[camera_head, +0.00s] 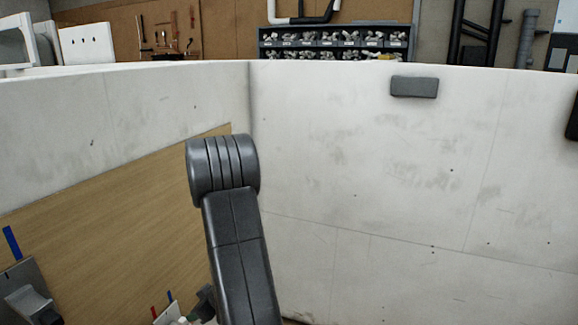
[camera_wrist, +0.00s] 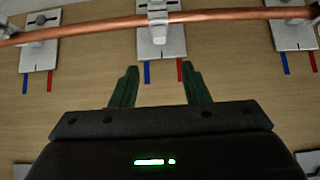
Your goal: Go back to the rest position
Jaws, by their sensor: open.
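My gripper (camera_wrist: 158,88) shows in the wrist view with its two green fingers apart and nothing between them. Its fingertips point at a wooden board (camera_wrist: 100,84), just below a metal bracket (camera_wrist: 160,41) with a blue and a red mark under it. A copper pipe (camera_wrist: 100,28) runs across the top of the wrist view, beyond the fingertips. In the head view my dark grey arm rises in the middle, and the gripper cannot be made out there.
White partition walls (camera_head: 350,180) meet in a corner behind my arm. A grey block (camera_head: 414,87) is on the right wall near its top. More brackets (camera_wrist: 40,50) are on the board. A parts rack (camera_head: 333,42) stands beyond the walls.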

